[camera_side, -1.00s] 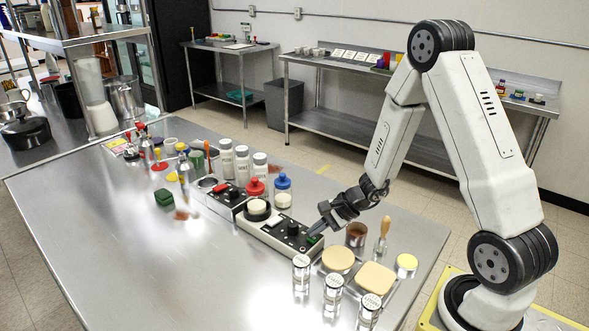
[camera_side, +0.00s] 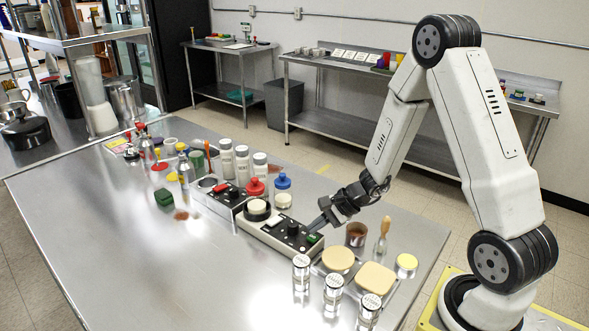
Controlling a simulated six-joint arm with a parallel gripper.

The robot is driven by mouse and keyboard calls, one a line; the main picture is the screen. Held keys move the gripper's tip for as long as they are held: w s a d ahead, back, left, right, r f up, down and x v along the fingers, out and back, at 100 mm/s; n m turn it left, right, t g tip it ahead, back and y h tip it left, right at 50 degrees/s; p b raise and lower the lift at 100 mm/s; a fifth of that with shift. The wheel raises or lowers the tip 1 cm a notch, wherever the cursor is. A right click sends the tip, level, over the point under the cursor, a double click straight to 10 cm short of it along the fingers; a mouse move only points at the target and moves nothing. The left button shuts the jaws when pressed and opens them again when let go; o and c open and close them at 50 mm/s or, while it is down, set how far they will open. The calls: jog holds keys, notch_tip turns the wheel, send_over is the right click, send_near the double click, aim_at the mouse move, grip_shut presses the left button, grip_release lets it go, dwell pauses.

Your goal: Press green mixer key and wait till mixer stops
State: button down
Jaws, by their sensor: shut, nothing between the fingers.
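The mixer (camera_side: 262,236) is a long pale box with a dark top panel, standing on the steel table. The green key (camera_side: 314,239) is at its near right end, beside black knobs (camera_side: 292,229). A white-topped round piece (camera_side: 257,207) sits on a black ring at the mixer's far left end. My gripper (camera_side: 314,226) is shut and empty, its tips just above and slightly left of the green key, seemingly apart from it. Whether the mixer is running cannot be told.
A second device (camera_side: 228,196) with a red key stands behind left. Red-capped (camera_side: 255,188) and blue-capped (camera_side: 283,185) bottles stand behind the mixer. Labelled jars (camera_side: 333,293), round and square pads (camera_side: 374,278) and a brown cup (camera_side: 356,234) lie nearby. The left front table is clear.

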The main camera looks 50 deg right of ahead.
aim_at(316, 238)
jog(key=shift+r, duration=0.35)
jog(key=shift+r, duration=2.35)
jog(key=shift+s+a, duration=0.2)
jog(key=shift+a, duration=0.05)
jog(key=s+a+r+n+g+h, duration=0.1)
jog(key=s+a+n+g+h, duration=0.1)
jog(key=n, duration=0.7)
jog(key=s+a+r+n+g+h, duration=0.1)
jog(key=s+a+n+g+h, duration=0.1)
jog(key=s+a+n+h, duration=0.2)
jog(key=s+n, duration=0.3)
jog(key=n, duration=0.2)
jog(key=shift+a+n, duration=0.3)
jog(key=shift+a, duration=0.05)
jog(key=shift+s+r, duration=0.1)
dwell(2.8)
